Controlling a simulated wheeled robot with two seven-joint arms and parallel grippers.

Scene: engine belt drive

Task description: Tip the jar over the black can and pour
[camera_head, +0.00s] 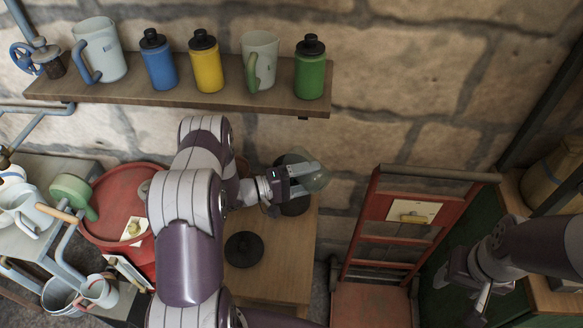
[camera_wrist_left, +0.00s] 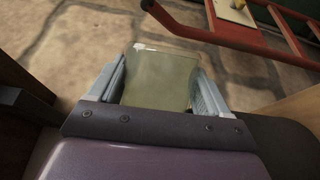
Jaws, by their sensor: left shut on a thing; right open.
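My left gripper (camera_head: 304,178) is shut on a see-through greenish jar (camera_head: 317,179), one finger on each side. The jar also shows between the fingers in the left wrist view (camera_wrist_left: 160,78). It is over or just in front of the black can (camera_head: 295,207) on the wooden cabinet, and partly covers it. The jar looks tilted, but I cannot tell how far, nor whether anything flows from it. The can's opening is mostly hidden by the gripper and jar. My right gripper (camera_head: 468,284) is open and empty at the lower right, away from the can.
A round black lid (camera_head: 244,249) lies on the wooden cabinet top (camera_head: 285,270). A red drum (camera_head: 108,203) stands to the left. A red hand truck (camera_head: 378,215) stands to the right. A shelf (camera_head: 220,97) with bottles and jugs hangs above.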

